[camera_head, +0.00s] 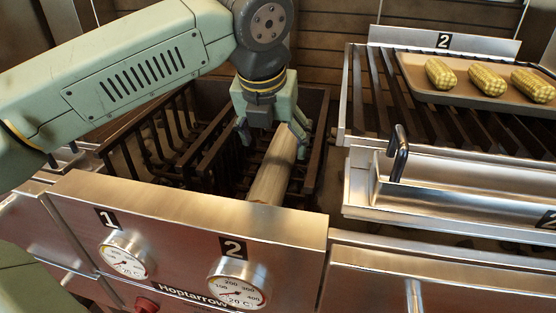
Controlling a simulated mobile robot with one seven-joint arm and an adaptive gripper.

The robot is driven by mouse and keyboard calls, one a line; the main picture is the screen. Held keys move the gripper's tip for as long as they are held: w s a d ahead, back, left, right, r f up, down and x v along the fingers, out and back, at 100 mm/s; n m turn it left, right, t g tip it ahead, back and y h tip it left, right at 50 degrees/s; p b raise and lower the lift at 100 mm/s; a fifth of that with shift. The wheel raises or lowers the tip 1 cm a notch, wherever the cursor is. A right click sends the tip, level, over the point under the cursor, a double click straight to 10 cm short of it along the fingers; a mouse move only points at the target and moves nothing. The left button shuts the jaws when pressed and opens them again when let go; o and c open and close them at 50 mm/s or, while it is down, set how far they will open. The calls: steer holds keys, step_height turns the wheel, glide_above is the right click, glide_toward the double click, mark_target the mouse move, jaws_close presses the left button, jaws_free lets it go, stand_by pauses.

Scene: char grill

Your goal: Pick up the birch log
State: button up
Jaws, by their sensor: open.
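The birch log (270,181) is a pale, round piece of wood. It lies lengthwise in the right part of the dark metal rack (209,152), behind the steel front panel. My gripper (272,134) points down over the far end of the log. Its fingers are open, one on the left of the log and one on the right. Whether the fingers touch the log cannot be told. The far end of the log is partly hidden by my gripper.
The steel panel (190,210) with two dials stands in front of the rack. To the right is a raised grill (385,95) with a tray (420,83) of corn cobs (488,80). A steel drawer with a dark handle (398,153) sits below it.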

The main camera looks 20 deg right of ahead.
mark_target(277, 154)
steer(key=p+x, duration=0.1)
steer(key=x, duration=0.5)
steer(key=shift+w+f, duration=0.1)
steer(key=shift+f, duration=0.2)
steer(key=shift+d, duration=0.1)
steer(key=c, duration=1.7)
steer(key=shift+r, duration=0.1)
